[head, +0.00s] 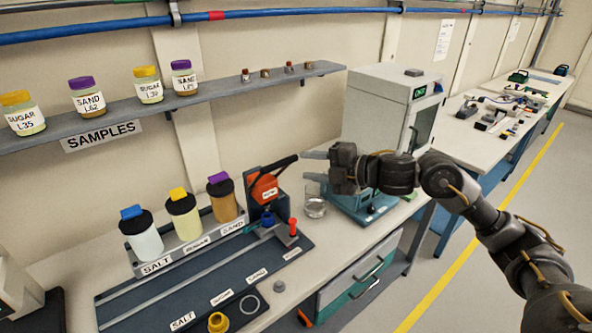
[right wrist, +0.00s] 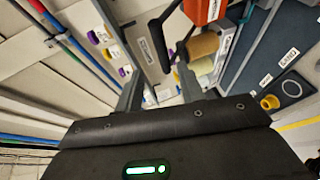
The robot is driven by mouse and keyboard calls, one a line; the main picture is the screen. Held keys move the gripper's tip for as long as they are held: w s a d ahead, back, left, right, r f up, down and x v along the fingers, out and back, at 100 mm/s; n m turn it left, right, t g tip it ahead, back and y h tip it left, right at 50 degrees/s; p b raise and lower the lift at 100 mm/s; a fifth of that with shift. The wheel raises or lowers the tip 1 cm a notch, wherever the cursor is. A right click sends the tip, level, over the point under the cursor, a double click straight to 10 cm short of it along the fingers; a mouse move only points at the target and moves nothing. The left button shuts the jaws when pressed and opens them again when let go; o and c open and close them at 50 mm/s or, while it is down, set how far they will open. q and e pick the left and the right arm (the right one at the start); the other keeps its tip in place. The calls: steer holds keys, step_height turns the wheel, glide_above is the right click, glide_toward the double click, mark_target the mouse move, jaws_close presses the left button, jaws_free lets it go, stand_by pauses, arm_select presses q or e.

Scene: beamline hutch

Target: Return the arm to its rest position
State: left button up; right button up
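My right arm comes in from the lower right of the head view. Its gripper (head: 313,166) points left over the bench, above a clear glass beaker (head: 315,208) and in front of a white cabinet. Its two fingers are apart with nothing between them. In the right wrist view the two grey fingers (right wrist: 158,88) also stand apart and empty, with the bottle rack and shelf beyond them. My left gripper is in neither view.
A teal device (head: 370,208) stands partly hidden behind my right gripper. An orange tool (head: 265,188) and capped bottles (head: 184,218) stand left of it. The samples shelf (head: 215,93) runs along the wall. The aisle floor (head: 535,205) at right is clear.

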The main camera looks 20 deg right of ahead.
steer(key=shift+s+d+r, duration=0.15)
steer(key=shift+s+d, duration=0.2)
steer(key=shift+s, duration=0.1)
